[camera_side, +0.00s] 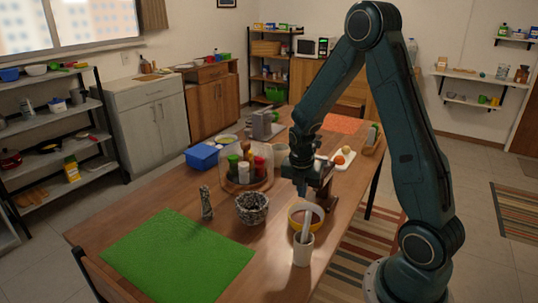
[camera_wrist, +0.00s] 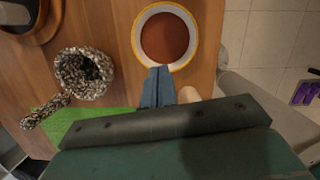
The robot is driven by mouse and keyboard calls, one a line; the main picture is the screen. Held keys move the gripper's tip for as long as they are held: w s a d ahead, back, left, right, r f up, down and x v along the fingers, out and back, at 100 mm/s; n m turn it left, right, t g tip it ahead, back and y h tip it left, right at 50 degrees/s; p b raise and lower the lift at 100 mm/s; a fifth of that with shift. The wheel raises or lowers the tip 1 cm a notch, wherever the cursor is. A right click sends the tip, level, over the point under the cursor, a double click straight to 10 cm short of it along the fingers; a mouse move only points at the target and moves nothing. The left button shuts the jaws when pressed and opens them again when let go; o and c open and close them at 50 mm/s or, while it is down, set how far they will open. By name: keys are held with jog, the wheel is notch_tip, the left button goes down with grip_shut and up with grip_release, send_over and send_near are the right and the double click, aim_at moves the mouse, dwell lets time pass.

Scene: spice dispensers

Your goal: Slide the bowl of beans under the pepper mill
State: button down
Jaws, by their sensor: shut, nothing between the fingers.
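A yellow bowl (camera_side: 296,222) with reddish-brown contents, likely the beans, stands on the wooden table. In the wrist view the bowl (camera_wrist: 137,38) shows a white body, yellow rim and smooth-looking brown fill. My gripper (camera_side: 303,192) is above the bowl in the side view. In the wrist view my gripper's fingertips (camera_wrist: 159,72) are together at the bowl's near rim; I cannot tell whether they touch it. My gripper is shut and empty. A dark wooden upright piece (camera_side: 329,191) stands just right of my gripper, partly hidden. I cannot make out for sure which thing is the pepper mill.
A white cup (camera_side: 303,251) with a pale handle in it stands in front of the bowl. A speckled bowl (camera_side: 252,209) and a speckled upright piece (camera_side: 206,203) are left. A clear-domed spice tray (camera_side: 228,180) is behind. A green mat (camera_side: 178,255) is clear.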

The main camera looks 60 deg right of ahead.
aim_at(296, 225)
jog(key=a+y, duration=0.1)
jog(key=a, duration=0.1)
jog(key=a+f+y, duration=0.1)
jog(key=a, duration=0.1)
jog(key=shift+s+y, duration=0.2)
jog(key=shift+y, duration=0.1)
jog(key=shift+f, duration=0.15)
jog(key=shift+f, duration=4.85)
jog(key=shift+d, duration=0.15)
jog(key=shift+w+d, duration=0.2)
jog(key=shift+d, duration=1.4)
jog(key=shift+r, duration=0.1)
